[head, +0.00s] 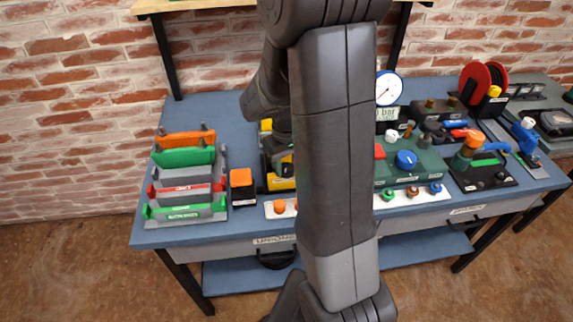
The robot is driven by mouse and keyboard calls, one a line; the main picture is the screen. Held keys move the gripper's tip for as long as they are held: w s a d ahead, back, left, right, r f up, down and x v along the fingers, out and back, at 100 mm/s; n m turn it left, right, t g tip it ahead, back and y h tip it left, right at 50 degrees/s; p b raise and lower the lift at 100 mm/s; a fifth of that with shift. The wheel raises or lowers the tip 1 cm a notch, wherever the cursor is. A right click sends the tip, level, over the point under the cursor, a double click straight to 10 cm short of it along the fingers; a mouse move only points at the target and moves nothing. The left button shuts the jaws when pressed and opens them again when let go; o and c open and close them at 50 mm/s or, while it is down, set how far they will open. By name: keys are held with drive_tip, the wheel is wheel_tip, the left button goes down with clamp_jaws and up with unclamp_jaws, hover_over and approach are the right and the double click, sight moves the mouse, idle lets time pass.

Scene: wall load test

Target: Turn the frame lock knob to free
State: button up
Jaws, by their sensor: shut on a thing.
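My gripper (281,160) is partly in view left of my large arm link, low over a yellow and black device (281,183) on the bench. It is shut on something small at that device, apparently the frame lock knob. The knob itself and its pointer are hidden by my gripper and arm, so its setting cannot be read. Part of the device is also behind my arm.
The blue bench (232,108) stands against a brick wall. Left are trays with green, orange and red parts (185,178) and an orange-topped block (242,186). Right are a dial gauge (389,88), a blue knob (406,159) and red reels (478,80). The bench's back left is clear.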

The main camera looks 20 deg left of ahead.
sight(286, 167)
drive_tip(key=shift+n, duration=2.1)
drive_tip(key=o, duration=1)
wheel_tip(286, 167, up, 14)
drive_tip(key=shift+f, duration=0.1)
